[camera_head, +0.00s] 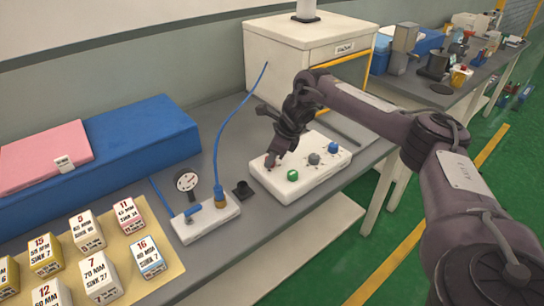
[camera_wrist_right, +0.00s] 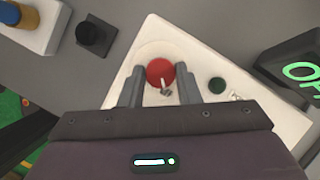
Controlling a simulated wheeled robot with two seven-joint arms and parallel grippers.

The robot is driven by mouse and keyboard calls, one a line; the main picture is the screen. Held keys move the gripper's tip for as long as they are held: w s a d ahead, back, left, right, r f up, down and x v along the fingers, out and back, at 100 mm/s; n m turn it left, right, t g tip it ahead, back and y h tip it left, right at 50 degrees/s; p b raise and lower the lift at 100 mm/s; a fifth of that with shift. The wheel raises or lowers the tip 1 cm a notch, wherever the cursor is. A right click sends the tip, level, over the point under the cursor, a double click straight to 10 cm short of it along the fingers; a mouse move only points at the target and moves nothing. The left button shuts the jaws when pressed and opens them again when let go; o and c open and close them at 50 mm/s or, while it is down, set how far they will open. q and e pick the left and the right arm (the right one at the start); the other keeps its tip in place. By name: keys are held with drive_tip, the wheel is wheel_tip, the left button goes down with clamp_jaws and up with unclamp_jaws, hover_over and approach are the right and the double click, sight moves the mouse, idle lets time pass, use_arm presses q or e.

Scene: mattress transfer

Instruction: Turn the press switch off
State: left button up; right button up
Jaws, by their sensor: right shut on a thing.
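The white switch box (camera_head: 300,188) sits on the grey bench, with a green knob (camera_head: 293,175), a grey knob (camera_head: 314,158) and a blue knob (camera_head: 333,148) on top. My right gripper (camera_head: 271,161) reaches down to the near-left end of the box. In the right wrist view, a round red switch (camera_wrist_right: 160,70) with a small metal lever sits between the fingers of my right gripper (camera_wrist_right: 161,84), which is shut on it. The red switch is hidden by the gripper in the head view. My left gripper is in neither view.
A small white box with a gauge (camera_head: 187,182) and blue hose stands left of the switch box, with a black block (camera_head: 243,190) between. A white cabinet (camera_head: 300,70) stands behind. Labelled cartons (camera_head: 100,279) and a blue mattress (camera_head: 140,135) are at left.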

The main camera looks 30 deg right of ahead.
idle(0.4)
drive_tip(key=o, duration=1)
drive_tip(key=shift+c, duration=0.2)
drive_tip(key=b+v, duration=0.1)
drive_tip(key=v, duration=0.7)
